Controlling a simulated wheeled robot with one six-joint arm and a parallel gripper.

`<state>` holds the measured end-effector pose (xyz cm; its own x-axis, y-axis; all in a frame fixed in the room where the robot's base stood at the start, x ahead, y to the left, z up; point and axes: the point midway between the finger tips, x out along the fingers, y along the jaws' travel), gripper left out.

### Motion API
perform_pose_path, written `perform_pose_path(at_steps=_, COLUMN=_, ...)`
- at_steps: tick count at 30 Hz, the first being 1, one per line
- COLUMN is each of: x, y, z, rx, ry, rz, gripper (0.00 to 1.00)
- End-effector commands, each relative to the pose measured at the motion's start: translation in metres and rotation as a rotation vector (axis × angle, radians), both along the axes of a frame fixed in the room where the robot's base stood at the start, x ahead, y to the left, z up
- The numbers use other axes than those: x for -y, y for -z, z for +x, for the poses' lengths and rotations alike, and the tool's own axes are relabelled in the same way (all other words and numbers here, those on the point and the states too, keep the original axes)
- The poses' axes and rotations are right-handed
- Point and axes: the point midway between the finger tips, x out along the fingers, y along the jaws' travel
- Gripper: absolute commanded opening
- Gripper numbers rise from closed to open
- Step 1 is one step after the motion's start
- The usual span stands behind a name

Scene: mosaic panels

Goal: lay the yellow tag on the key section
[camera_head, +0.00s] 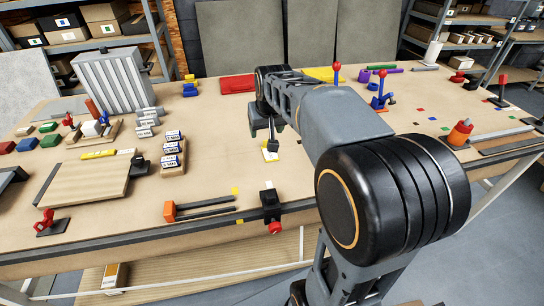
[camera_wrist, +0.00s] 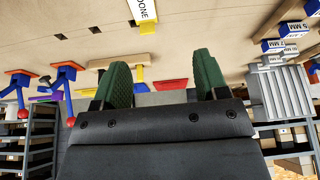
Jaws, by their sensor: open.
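A yellow and white card marked DONE (camera_wrist: 142,9) is at the top edge of the wrist view, partly cut off. It also shows on the table in the head view (camera_head: 270,154), just below my gripper (camera_head: 272,130). It is the likeliest yellow tag, though small yellow pieces (camera_head: 235,190) lie elsewhere. My gripper's green fingers (camera_wrist: 162,84) are apart in the wrist view with nothing between them. The gripper is apart from the card. I cannot tell which part of the table is the key section; my arm hides some of the middle.
White labelled blocks (camera_head: 172,144) stand left of the card. A grey ribbed rack (camera_head: 112,80) stands at the back left. A red panel (camera_head: 238,84) and yellow panel (camera_head: 322,74) lie at the back. A clamp (camera_head: 270,200) sits at the front edge. Small coloured tiles (camera_head: 432,119) lie right.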

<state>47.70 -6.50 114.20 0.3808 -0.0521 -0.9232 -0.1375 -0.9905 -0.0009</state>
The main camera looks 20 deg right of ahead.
Motion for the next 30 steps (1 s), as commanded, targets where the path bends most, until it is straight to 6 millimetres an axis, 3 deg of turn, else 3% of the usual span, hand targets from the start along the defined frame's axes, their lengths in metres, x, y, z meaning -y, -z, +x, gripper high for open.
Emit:
perform_pose_path(at_steps=1, x=0.011, y=0.013, z=0.018, rx=-0.005, ry=0.016, rz=0.001, gripper=0.67)
perform_pose_path(at_steps=3, x=0.023, y=0.02, z=0.037, rx=-0.004, ry=0.033, rz=0.0, gripper=0.67)
perform_pose_path(at_steps=9, x=0.045, y=0.037, z=0.068, rx=-0.005, ry=0.058, rz=0.0, gripper=0.67)
perform_pose_path(at_steps=21, x=0.054, y=0.097, z=0.098, rx=-0.004, ry=0.061, rz=0.0, gripper=0.67)
perform_pose_path(at_steps=30, x=0.055, y=0.116, z=0.106, rx=-0.003, ry=0.061, rz=0.0, gripper=0.67)
